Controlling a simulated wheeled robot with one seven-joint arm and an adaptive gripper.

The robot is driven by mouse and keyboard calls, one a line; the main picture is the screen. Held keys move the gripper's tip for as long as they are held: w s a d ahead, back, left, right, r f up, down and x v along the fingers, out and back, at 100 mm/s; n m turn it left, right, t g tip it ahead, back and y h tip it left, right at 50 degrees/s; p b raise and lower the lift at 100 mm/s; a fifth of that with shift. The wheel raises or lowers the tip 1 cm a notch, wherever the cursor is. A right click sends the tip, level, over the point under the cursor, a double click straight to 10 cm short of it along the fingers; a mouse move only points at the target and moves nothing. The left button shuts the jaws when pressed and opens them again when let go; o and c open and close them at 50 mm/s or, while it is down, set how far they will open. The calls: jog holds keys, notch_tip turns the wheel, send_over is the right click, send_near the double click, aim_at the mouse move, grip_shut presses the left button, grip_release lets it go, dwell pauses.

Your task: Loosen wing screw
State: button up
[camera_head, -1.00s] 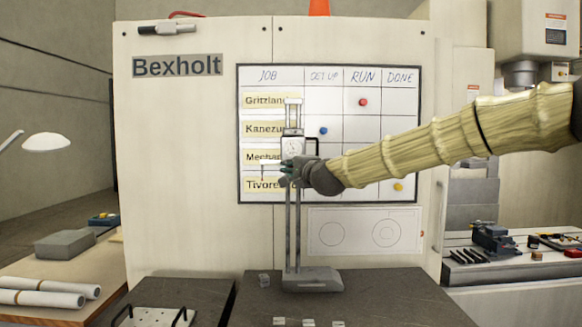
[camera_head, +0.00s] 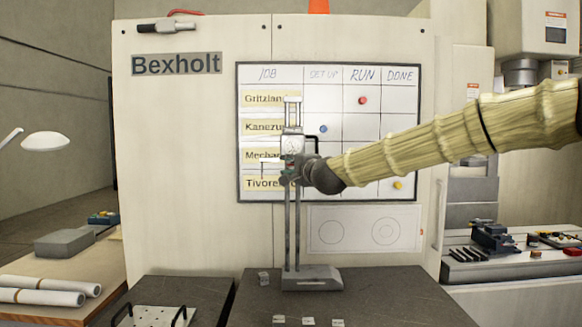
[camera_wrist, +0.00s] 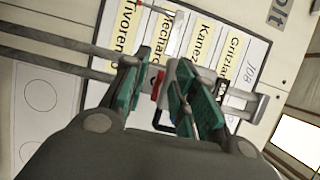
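The height gauge (camera_head: 312,279) stands upright on the dark table, with two tall rods and a round dial (camera_head: 293,145) on its slider. My gripper (camera_head: 289,175) is at the slider, just below the dial. In the wrist view the gauge lies sideways, and my gripper's teal-padded fingers (camera_wrist: 150,83) are spread apart with a gap between them. A small red part (camera_wrist: 158,84) on the slider shows in that gap. I cannot tell whether it is the wing screw or whether a finger touches it. The fingers hide part of the slider.
A whiteboard (camera_head: 350,190) hangs on the cabinet close behind the gauge. Small blocks (camera_head: 308,321) lie at the table's front. A plate with black handles (camera_head: 152,318) is at front left. The table right of the gauge base is clear.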

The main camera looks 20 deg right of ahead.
jog(key=s+d, duration=0.1)
jog(key=s, duration=1)
jog(key=shift+s+d, duration=0.25)
